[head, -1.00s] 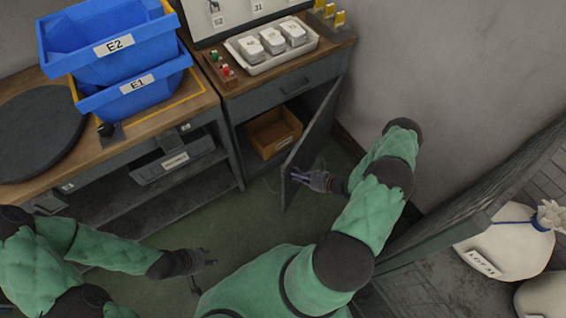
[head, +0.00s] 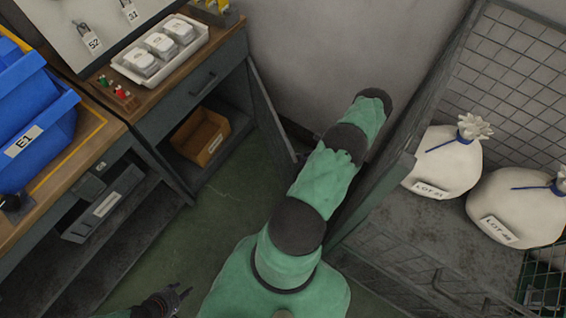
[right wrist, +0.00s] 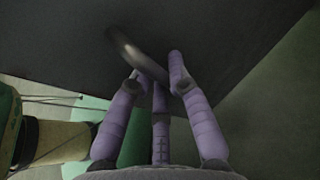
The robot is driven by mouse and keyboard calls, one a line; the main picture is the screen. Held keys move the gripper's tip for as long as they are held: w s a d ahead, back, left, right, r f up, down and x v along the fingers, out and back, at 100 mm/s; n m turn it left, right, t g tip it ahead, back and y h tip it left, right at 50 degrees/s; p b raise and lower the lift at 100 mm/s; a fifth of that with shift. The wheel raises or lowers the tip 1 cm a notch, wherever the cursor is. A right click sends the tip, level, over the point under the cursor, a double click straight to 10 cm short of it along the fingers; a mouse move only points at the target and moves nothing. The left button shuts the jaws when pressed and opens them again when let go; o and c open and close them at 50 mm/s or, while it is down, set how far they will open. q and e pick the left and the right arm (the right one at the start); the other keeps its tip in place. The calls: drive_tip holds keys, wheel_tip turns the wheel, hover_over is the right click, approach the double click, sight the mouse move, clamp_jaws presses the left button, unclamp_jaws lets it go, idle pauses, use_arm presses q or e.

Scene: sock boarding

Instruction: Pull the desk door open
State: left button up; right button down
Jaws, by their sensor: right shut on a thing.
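The desk door (head: 270,112) is a dark grey panel hinged at the right side of the desk (head: 190,90). It stands wide open in the head view, swung out to the right. In the right wrist view, my right gripper (right wrist: 162,72) has its purple fingers shut on the curved door handle (right wrist: 128,48). The dark door face (right wrist: 220,40) fills the top of that view. In the head view my right arm hides this gripper. My left gripper (head: 180,292) is at the bottom edge, empty, fingers slightly apart, away from the door.
A brown bin (head: 203,138) sits inside the open compartment. A white tray (head: 160,52) with containers is on the desk. Blue crates (head: 35,125) stand at left. A mesh cage (head: 400,190) with white sacks (head: 450,160) is close on the right. Green floor lies before the desk.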

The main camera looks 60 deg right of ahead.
drive_tip(key=s+d+n+g+y, duration=0.1)
drive_tip(key=s+d, duration=0.3)
drive_tip(key=d, duration=0.3)
drive_tip(key=s+d+n+y, duration=0.2)
drive_tip(key=s+d, duration=0.1)
drive_tip(key=d, duration=0.3)
drive_tip(key=shift+s+d+g+b, duration=0.3)
drive_tip(key=shift+s+d+g, duration=0.05)
drive_tip(key=shift+g, duration=0.05)
idle(0.3)
drive_tip(key=c, duration=1.4)
unclamp_jaws()
